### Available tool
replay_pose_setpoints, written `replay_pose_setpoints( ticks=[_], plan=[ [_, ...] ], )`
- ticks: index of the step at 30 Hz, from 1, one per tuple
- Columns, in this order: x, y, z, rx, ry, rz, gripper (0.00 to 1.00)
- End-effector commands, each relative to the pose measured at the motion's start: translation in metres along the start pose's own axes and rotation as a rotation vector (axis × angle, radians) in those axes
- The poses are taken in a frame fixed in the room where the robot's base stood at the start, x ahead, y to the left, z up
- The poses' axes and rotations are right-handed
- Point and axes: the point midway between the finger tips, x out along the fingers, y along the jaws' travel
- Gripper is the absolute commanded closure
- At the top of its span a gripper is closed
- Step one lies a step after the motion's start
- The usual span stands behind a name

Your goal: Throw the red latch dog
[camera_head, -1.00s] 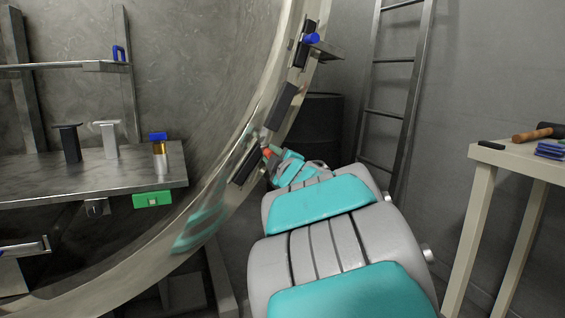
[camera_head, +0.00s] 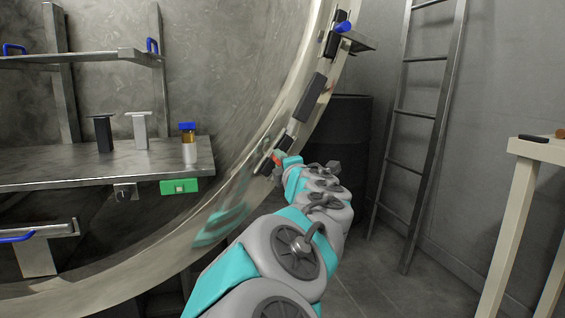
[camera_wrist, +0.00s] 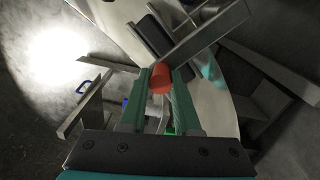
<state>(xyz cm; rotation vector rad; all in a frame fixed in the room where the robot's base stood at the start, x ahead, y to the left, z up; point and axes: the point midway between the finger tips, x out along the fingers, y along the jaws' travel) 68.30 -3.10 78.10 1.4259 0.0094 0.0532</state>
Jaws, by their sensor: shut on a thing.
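The red latch dog (camera_wrist: 161,78) shows in the wrist view as a red rounded end between my fingers. A grey metal bar lies just beyond it, toward the upper right. My gripper (camera_wrist: 162,88) is shut on the red end, with one green finger on each side. In the head view a small red patch of the latch dog (camera_head: 276,158) shows on the right side of the large round rim. My gripper there is small and mostly hidden by my arm. A blue-tipped latch (camera_head: 344,27) sits higher on the same rim.
The large pale round rim (camera_head: 240,190) frames an opening with a metal shelf (camera_head: 70,170) inside, holding small items. A dark barrel (camera_head: 350,125) and a ladder (camera_head: 432,130) stand behind my arm. A pale table (camera_head: 522,190) is at the right.

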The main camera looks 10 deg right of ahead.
Motion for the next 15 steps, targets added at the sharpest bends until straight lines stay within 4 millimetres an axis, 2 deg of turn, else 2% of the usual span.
replay_pose_setpoints(
  ticks=[13, 14, 15],
  plan=[
    [0.0002, -0.0028, -0.0008, -0.012, 0.001, -0.004, 1.00],
    [0.0002, -0.0028, -0.0009, -0.012, 0.001, -0.004, 0.66],
    [0.0002, -0.0027, -0.0009, -0.011, 0.001, -0.004, 0.61]
  ],
)
